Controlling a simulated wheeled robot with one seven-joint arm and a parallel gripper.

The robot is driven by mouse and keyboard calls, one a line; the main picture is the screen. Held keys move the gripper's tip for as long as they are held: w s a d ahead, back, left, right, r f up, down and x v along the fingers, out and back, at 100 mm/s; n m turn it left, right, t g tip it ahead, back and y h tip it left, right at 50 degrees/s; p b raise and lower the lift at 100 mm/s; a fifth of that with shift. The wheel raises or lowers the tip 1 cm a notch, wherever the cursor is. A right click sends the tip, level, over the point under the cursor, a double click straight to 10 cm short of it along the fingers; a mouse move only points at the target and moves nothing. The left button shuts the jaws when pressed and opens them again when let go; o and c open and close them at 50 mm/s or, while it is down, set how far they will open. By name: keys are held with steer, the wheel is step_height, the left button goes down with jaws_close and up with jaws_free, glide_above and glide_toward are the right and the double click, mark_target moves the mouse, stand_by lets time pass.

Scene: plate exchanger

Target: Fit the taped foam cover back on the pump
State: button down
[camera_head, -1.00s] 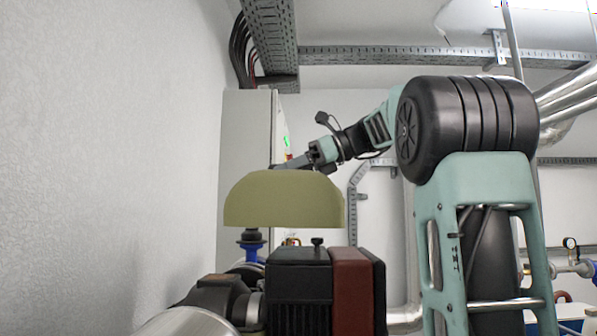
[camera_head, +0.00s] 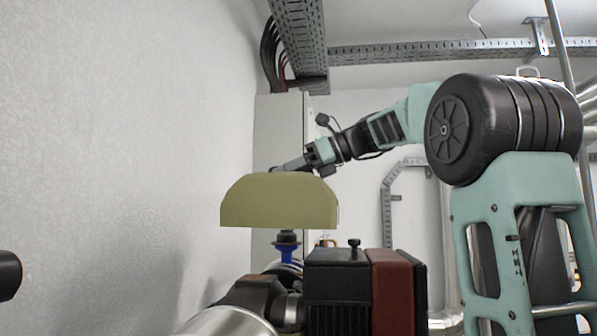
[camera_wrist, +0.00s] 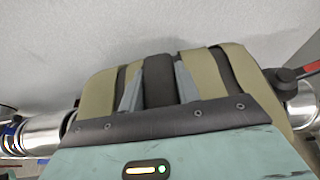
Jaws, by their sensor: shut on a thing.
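The foam cover (camera_head: 280,203) is an olive-green dome with a flat lower edge. It hangs in the air in the head view, level, left of and above the pump's black box (camera_head: 338,285), clear of it. My gripper (camera_head: 292,168) reaches it from the upper right; its tips are mostly hidden behind the cover's top. In the wrist view the cover (camera_wrist: 205,75) fills the middle, and the two grey fingers of my gripper (camera_wrist: 158,82) are shut on it, one each side of a dark band. The inside of the cover is hidden.
A silver pipe (camera_head: 228,322) and a blue fitting (camera_head: 289,252) lie below the cover. A brown-red panel (camera_head: 392,290) adjoins the black box. The white wall (camera_head: 120,130) stands close on the left, a grey cabinet (camera_head: 278,130) behind.

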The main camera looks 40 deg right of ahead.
steer(key=shift+w+a+p, duration=0.25)
steer(key=shift+w+a, duration=0.75)
steer(key=shift+w, duration=0.25)
steer(key=shift+w+a+p, duration=0.25)
steer(key=shift+w+a, duration=0.75)
steer(key=shift+w, duration=0.25)
steer(key=shift+f+b, duration=0.35)
steer(key=shift+f, duration=1.85)
steer(key=shift+f, duration=0.15)
steer(key=shift+d+f+b, duration=0.1)
steer(key=shift+f+b, duration=0.7)
steer(key=shift+f, duration=0.15)
steer(key=shift+s, duration=0.1)
steer(key=shift+f+b, duration=0.65)
steer(key=shift+f, duration=0.3)
steer(key=shift+f, duration=0.1)
